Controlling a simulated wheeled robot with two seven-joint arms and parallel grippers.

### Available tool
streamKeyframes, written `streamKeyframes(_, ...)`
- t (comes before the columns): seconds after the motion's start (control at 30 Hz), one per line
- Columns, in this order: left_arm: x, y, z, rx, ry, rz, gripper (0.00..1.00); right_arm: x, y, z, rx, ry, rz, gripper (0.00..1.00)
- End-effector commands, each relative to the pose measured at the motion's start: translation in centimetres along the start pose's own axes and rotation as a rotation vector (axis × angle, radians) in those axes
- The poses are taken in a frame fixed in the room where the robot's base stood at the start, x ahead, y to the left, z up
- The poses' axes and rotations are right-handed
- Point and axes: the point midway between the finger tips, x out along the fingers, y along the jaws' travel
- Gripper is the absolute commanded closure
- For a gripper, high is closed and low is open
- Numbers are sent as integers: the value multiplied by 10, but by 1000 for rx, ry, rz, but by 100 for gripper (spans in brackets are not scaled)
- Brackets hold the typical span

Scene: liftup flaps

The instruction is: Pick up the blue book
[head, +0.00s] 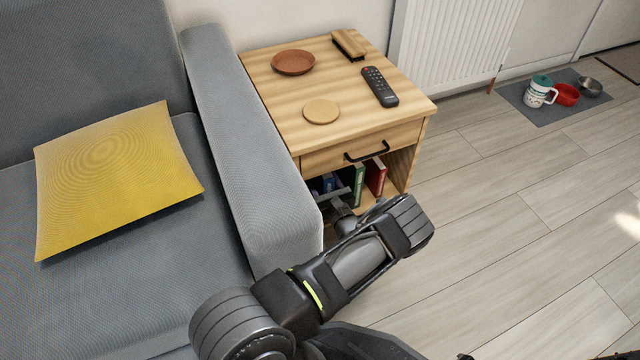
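The blue book (328,182) stands in the open lower shelf of the wooden side table, left of a green book (358,184) and a red book (375,177). Only a small part of it shows, between the sofa arm and my gripper. My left gripper (340,193) reaches into the shelf opening, just in front of the blue book. Its fingers are small and partly hidden, so I cannot tell whether they are open or touch the book. My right gripper is not in view.
The side table (410,118) carries a brown plate (293,62), a round coaster (321,111), a remote (380,87) and a wooden item (349,44). Its drawer handle (367,151) juts out above the shelf. The sofa arm (262,165) stands close left.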

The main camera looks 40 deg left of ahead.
Motion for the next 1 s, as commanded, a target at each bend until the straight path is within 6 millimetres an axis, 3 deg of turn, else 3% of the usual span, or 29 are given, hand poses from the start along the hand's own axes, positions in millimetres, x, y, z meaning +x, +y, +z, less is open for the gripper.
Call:
streamKeyframes(0.1,0,0,0,0,0,0,44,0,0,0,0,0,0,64)
streamKeyframes(0.8,0,0,0,0,0,0,100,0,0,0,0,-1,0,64)
streamKeyframes(1.0,0,0,0,0,0,0,100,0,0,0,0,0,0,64)
